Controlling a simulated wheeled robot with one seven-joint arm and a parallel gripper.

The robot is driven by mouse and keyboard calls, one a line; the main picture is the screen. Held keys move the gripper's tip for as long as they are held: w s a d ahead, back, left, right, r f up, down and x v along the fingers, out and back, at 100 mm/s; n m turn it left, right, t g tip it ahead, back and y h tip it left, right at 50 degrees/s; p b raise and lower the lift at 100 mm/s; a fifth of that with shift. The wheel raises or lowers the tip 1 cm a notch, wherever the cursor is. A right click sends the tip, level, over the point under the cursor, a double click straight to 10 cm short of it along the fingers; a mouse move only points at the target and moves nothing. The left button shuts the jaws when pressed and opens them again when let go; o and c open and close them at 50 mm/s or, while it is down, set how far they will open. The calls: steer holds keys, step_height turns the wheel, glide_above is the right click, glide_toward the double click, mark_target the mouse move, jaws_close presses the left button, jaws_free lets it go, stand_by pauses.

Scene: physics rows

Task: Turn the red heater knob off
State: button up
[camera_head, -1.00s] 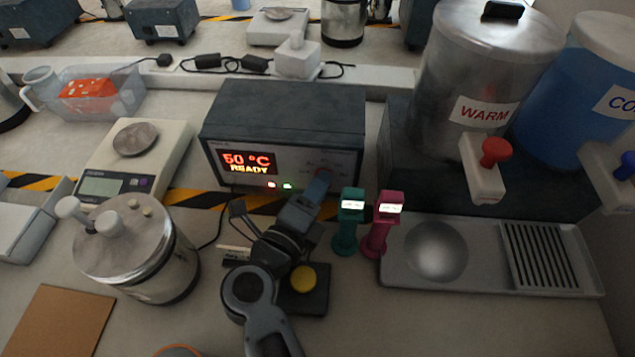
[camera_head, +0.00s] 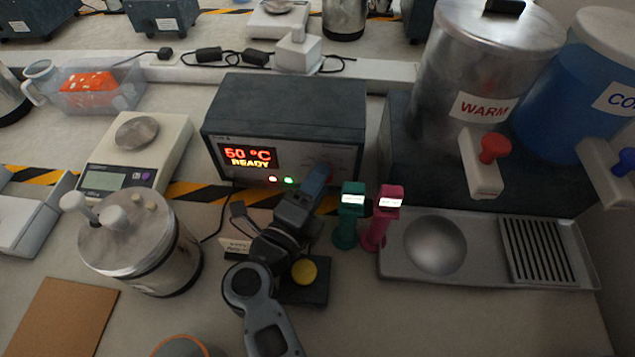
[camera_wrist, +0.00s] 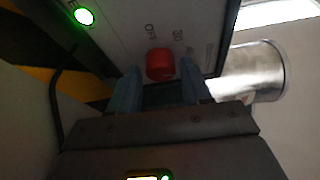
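The heater is a dark grey box (camera_head: 285,100) with a lit display (camera_head: 247,156) reading "50 °C READY". A red and a green light glow below the display. The red knob (camera_wrist: 160,65) shows in the wrist view on the front panel, with "OFF" and "30" marked near it. In the head view my gripper covers most of the knob. My gripper (camera_head: 320,178) is at the right part of the heater's front. In the wrist view its two fingers (camera_wrist: 160,88) are apart, one on each side below the knob. I cannot tell whether they touch it.
A teal stand (camera_head: 350,215) and a pink stand (camera_head: 383,215) are close to the right of my gripper. A lidded metal pot (camera_head: 150,250) and a scale (camera_head: 105,180) are on the left. The WARM dispenser (camera_head: 480,70) with its red tap is at right, above a grey tray (camera_head: 480,275).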

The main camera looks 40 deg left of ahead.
steer(key=shift+o, duration=0.9)
